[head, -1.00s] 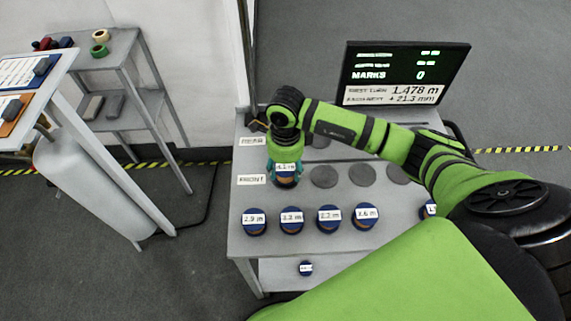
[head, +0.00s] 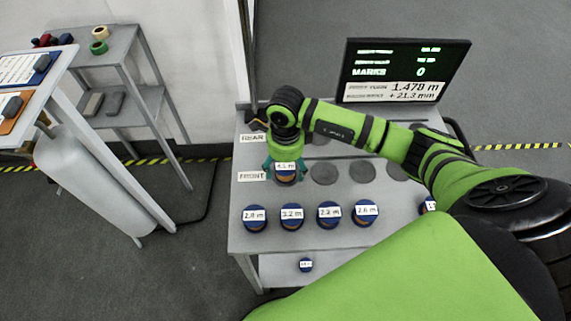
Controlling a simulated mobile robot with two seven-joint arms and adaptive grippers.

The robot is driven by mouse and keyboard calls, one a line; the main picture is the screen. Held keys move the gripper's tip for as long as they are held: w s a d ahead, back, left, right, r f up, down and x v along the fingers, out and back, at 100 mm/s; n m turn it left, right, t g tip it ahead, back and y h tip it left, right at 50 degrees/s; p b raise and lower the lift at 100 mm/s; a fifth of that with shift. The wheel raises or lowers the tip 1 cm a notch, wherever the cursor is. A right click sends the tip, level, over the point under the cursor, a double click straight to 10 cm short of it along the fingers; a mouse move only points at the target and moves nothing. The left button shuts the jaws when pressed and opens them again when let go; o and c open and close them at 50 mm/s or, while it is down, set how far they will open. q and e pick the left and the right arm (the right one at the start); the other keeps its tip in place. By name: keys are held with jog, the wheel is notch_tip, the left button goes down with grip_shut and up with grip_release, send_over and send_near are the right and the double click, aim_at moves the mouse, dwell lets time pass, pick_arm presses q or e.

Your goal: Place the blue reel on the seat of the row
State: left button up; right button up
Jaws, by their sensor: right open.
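A blue reel (head: 286,175) with a copper-brown side and a white label stands upright at the left end of the row marked FRONT (head: 252,176), where its seat is hidden beneath it. My right gripper (head: 285,167) is right over this reel, its teal fingers open and spread to either side of it. Bare dark round seats (head: 323,174) continue the row to the right. More blue reels (head: 255,217) with white labels stand in a line nearer the table's front edge. My left gripper is not in view.
The grey table (head: 300,238) also has a row marked REAR (head: 252,138), partly covered by my right arm. A screen (head: 403,72) stands behind it. A small blue reel (head: 305,265) lies on the lower shelf. A grey rack (head: 110,52) and a white-topped stand are at left.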

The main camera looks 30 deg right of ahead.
aim_at(285, 166)
notch_tip(285, 166, up, 12)
jog(key=b, duration=0.3)
jog(key=shift+b, duration=0.4)
